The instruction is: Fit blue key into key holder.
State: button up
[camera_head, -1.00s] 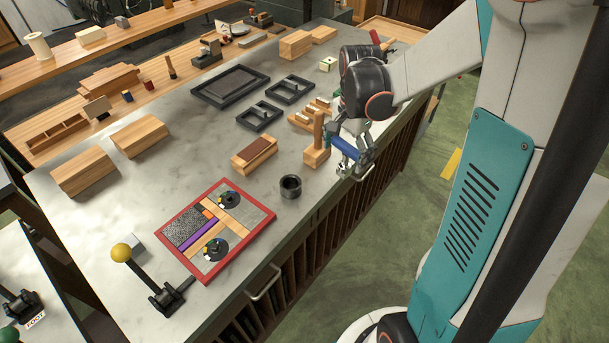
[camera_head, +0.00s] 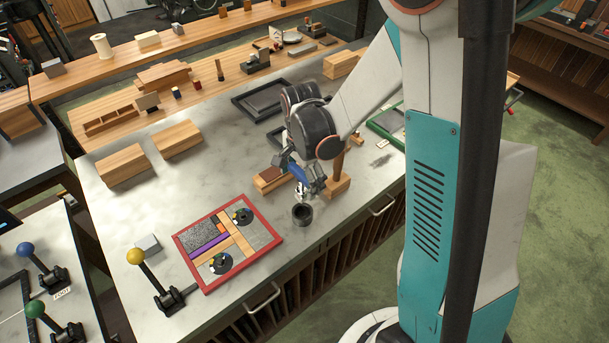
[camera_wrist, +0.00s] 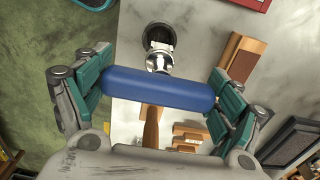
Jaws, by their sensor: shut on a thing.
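The blue key has a blue cylindrical handle (camera_head: 296,170) and a silver metal end (camera_wrist: 159,62). My gripper (camera_head: 301,176) is shut on the blue handle, one finger at each end in the wrist view (camera_wrist: 160,90). A dark round open cup, seemingly the key holder (camera_head: 302,215), stands on the counter. It also shows in the wrist view (camera_wrist: 150,34), just beyond the silver end. The silver end points down close to the cup's rim; I cannot tell whether they touch. My gripper hides part of the key in the head view.
A wooden block with an upright handle (camera_head: 337,184) stands close right of my gripper. A wooden box with a brown top (camera_head: 268,182) is close left. A red-framed tray (camera_head: 181,243) and yellow-knobbed lever (camera_head: 150,275) are further left. Marble (camera_head: 330,225) right of the cup is clear.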

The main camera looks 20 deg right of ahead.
aim_at(302, 189)
jog(key=shift+f+b, duration=0.1)
jog(key=shift+b, duration=0.25)
jog(key=shift+f+b, duration=2.5)
jog(key=shift+f, duration=0.3)
jog(key=shift+f+b, duration=2.25)
jog(key=shift+b, duration=0.3)
jog(key=o, duration=1.4)
jog(key=shift+c, duration=0.2)
notch_tip(302, 189, up, 12)
jog(key=shift+s, duration=0.15)
